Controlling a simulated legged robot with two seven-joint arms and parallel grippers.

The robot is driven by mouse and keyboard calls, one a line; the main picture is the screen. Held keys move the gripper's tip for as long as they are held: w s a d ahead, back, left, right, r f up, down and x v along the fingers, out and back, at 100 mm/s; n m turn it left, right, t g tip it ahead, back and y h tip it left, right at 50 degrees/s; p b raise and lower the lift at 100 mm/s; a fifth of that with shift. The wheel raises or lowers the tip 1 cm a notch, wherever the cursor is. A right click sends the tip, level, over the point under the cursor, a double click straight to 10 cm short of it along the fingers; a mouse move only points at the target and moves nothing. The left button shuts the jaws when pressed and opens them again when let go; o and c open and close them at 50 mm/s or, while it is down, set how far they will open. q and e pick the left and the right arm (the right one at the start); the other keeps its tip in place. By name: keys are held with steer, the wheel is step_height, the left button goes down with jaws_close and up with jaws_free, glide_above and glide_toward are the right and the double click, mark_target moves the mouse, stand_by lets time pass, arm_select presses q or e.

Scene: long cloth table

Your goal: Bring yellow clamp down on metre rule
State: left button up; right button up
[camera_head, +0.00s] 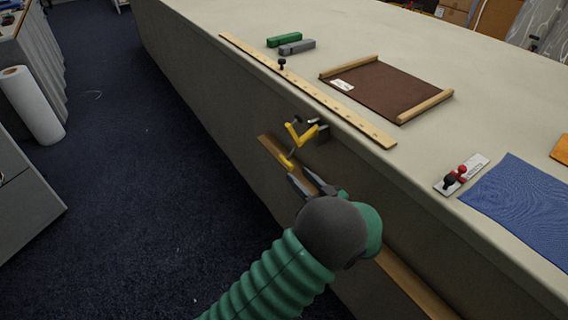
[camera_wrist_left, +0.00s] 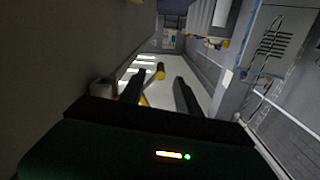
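The yellow clamp (camera_head: 294,133) is at the table's front side, just below the top edge, with its yellow handle hanging down. The pale wooden metre rule (camera_head: 310,93) lies along the front edge of the table top, with a small black knob on it. My left gripper (camera_head: 300,178) is just below the handle, its dark fingers apart and nothing visibly held. In the left wrist view, the yellow handle end (camera_wrist_left: 160,71) shows between and beyond the open fingers (camera_wrist_left: 158,93). I cannot tell whether they touch it. My right gripper is out of view.
On the table (camera_head: 480,105) are green (camera_head: 284,40) and grey (camera_head: 297,47) blocks, a brown tray (camera_head: 385,88) with wooden rails, a white plate with red and black knobs (camera_head: 458,176), and a blue cloth (camera_head: 520,205). A wooden rail runs along the table's side.

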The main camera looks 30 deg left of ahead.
mark_target(287, 163)
arm_select(q)
steer(key=b+x, duration=0.1)
steer(key=x, duration=0.7)
steer(key=shift+f+b, duration=0.1)
steer(key=shift+b, duration=0.3)
steer(key=shift+w+a, duration=0.2)
steer(key=shift+a, duration=0.25)
jaws_close()
